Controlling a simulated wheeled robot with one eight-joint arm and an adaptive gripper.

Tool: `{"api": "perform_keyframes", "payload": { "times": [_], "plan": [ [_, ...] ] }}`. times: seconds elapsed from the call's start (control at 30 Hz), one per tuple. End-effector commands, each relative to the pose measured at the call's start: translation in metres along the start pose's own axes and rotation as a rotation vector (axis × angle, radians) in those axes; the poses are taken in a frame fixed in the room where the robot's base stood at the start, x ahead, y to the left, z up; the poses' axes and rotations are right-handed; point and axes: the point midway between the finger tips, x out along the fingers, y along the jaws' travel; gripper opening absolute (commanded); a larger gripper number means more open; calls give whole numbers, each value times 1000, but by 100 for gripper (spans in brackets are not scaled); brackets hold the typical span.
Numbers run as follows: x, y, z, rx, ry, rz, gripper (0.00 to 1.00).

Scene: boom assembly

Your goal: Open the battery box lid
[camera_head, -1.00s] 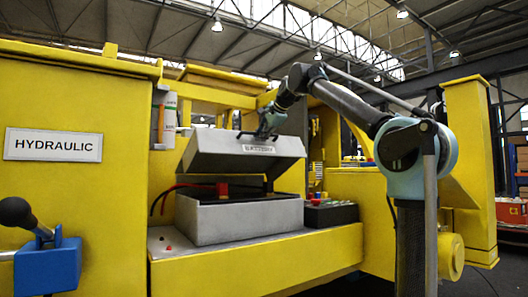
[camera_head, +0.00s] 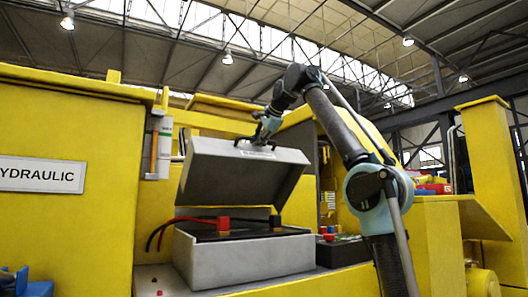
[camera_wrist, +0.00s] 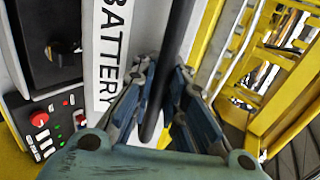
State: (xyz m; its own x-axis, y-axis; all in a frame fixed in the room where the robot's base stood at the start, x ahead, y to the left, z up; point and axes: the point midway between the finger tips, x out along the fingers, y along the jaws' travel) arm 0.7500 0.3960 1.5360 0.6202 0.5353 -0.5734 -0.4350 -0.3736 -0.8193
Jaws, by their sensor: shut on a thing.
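The grey battery box (camera_head: 250,262) stands on a yellow ledge. Its grey lid (camera_head: 235,190) is raised and tilted above the box, with a clear gap at the front. In the wrist view, the lid's white BATTERY label (camera_wrist: 110,50) lies left of the fingers. My gripper (camera_head: 264,136) is at the lid's upper part. In the wrist view, my gripper (camera_wrist: 160,100) is shut around the dark bar-shaped handle (camera_wrist: 180,45) of the lid. Inside the box, a red terminal (camera_head: 222,223) and a black terminal (camera_head: 275,221) show, with red and black cables at the left.
A panel with red and green buttons (camera_head: 340,250) sits right of the box; it also shows in the wrist view (camera_wrist: 55,125). Yellow walls flank the bay. Open space lies above the lid.

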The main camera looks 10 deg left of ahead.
Motion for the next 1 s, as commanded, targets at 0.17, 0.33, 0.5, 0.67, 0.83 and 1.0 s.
{"api": "perform_keyframes", "payload": {
  "times": [0.17, 0.33, 0.5, 0.67, 0.83, 1.0],
  "plan": [
    [-5, -5, 4, 0, -1, -1, 0],
    [-7, -8, 4, 3, 1, -1, 0],
    [-8, -8, 4, 4, 3, -2, 0],
    [-9, -8, 3, 4, 4, -2, 0],
    [-9, -8, 3, 3, 5, -2, 15],
    [-8, -8, 3, 4, 5, -1, 33]
  ]
}}
